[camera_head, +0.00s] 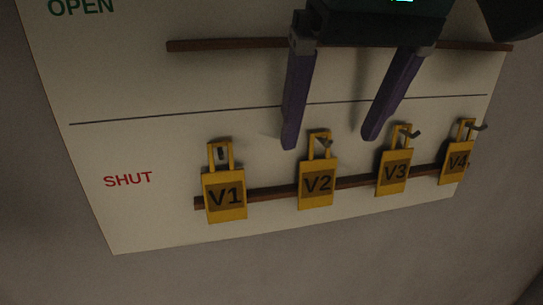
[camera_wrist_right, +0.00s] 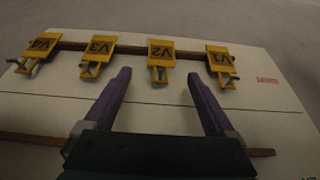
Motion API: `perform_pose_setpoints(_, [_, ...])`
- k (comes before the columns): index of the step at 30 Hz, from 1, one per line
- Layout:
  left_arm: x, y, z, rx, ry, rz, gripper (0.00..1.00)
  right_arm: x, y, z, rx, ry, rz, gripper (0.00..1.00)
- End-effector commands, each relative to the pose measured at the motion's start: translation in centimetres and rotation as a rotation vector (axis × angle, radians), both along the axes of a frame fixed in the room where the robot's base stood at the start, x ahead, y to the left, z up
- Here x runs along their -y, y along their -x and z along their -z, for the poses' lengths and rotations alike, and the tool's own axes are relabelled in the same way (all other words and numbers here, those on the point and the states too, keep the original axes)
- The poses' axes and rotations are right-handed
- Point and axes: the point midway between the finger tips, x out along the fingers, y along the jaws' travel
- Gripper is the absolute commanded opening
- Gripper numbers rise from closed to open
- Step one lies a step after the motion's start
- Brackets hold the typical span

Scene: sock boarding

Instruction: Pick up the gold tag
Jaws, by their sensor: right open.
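Several gold tags hang in a row on hooks along the lower brown rail of a white board. They are V1 (camera_head: 225,203), V2 (camera_head: 318,187), V3 (camera_head: 393,174) and V4 (camera_head: 457,164), each with a loop handle on top. My right gripper (camera_head: 330,141) is open and empty, its purple fingers pointing down toward the row. In the head view its fingertips appear just above the V2 and V3 handles. In the right wrist view V2 (camera_wrist_right: 161,60) lies beyond the gap between the fingers (camera_wrist_right: 165,77). My left gripper is not in view.
The board (camera_head: 95,190) is marked SHUT (camera_head: 128,179) beside the lower rail (camera_head: 270,192) and OPEN (camera_head: 80,8) at the top. The upper rail (camera_head: 220,45) shows no tags. A dark line (camera_head: 180,113) divides the board. Plain grey wall surrounds it.

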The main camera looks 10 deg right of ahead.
Motion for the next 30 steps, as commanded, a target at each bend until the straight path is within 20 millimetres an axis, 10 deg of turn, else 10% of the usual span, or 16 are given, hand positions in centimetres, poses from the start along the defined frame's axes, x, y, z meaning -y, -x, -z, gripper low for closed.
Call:
perform_pose_setpoints(12, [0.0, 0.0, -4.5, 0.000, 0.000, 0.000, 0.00, -0.1, -0.8, 3.9, -0.003, 0.005, -0.001, 0.90])
perform_pose_setpoints(24, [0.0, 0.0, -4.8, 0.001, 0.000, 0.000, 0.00, -0.2, -1.8, 6.2, 0.005, 0.001, -0.002, 0.90])
perform_pose_setpoints(30, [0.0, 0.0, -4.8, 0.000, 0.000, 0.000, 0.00, -0.2, -1.8, 6.2, 0.005, 0.001, -0.002, 0.70])
